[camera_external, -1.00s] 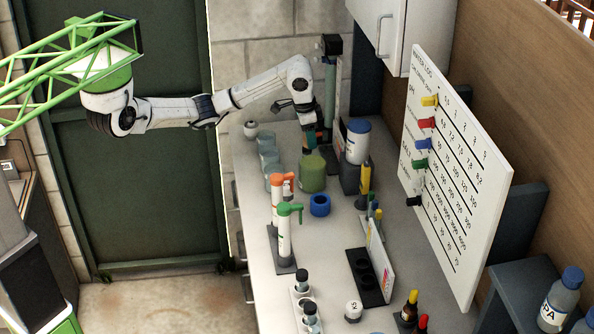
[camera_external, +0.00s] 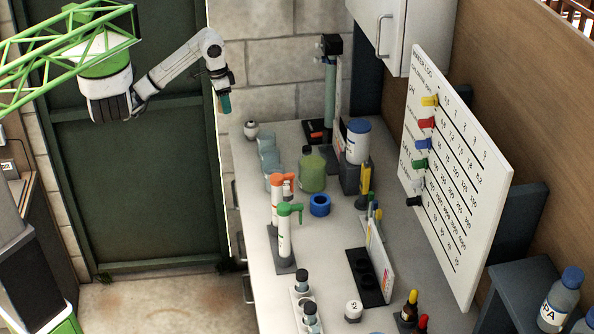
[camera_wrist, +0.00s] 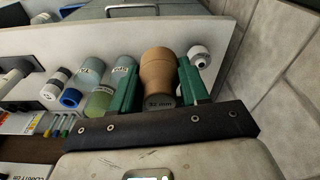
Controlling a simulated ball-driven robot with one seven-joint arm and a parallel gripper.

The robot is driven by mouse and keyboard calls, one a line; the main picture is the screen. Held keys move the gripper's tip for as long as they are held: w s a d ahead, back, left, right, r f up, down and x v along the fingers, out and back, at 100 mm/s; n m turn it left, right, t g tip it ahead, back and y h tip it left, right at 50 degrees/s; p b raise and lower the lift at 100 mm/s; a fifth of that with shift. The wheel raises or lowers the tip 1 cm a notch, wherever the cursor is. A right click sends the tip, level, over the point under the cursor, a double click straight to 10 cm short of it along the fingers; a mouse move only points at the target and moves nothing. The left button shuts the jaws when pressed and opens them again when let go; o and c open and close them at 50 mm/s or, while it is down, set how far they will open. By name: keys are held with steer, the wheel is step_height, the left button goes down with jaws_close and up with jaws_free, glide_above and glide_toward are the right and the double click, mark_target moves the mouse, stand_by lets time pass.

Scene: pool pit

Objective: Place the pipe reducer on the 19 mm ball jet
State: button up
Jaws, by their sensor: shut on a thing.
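My gripper (camera_external: 224,101) is raised at the left of the bench's far end, over the floor in front of the green door. In the wrist view its green fingers (camera_wrist: 158,80) are shut on a tan, waisted piece marked "32 mm", which I take for the pipe reducer (camera_wrist: 157,68). The fingers hide its sides, and I cannot make it out in the external view. A small white ball-shaped fitting, likely the ball jet (camera_external: 251,130), sits at the far left corner of the bench. It also shows in the wrist view (camera_wrist: 199,57), beyond the right finger. No size mark is readable on it.
Orange- and green-topped cylinders (camera_external: 284,235) stand nearer. A tall stand (camera_external: 331,85) is at the back.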

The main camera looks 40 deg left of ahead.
steer(key=w+f+b, duration=0.1)
steer(key=w+f, duration=0.3)
steer(key=w, duration=0.4)
glide_above(253, 124)
steer(key=s, duration=0.2)
steer(key=f, duration=0.4)
steer(key=shift+w+a+f+b, duration=0.1)
steer(key=shift+w+f+b, duration=0.15)
steer(key=shift+b, duration=0.05)
steer(key=shift+w+f, duration=0.35)
steer(key=shift+f, duration=0.1)
steer(key=shift+w+f+p, duration=0.2)
steer(key=shift+f+p, duration=0.45)
steer(key=shift+f, duration=1.15)
steer(key=shift+f, duration=0.1)
steer(key=o, duration=1.1)
steer(key=r, duration=0.4)
steer(key=r+b, duration=0.1)
steer(key=r, duration=0.3)
steer(key=s+r, duration=0.1)
steer(key=r, duration=0.3)
steer(key=shift+s+a+r, duration=0.1)
steer(key=shift+a, duration=0.3)
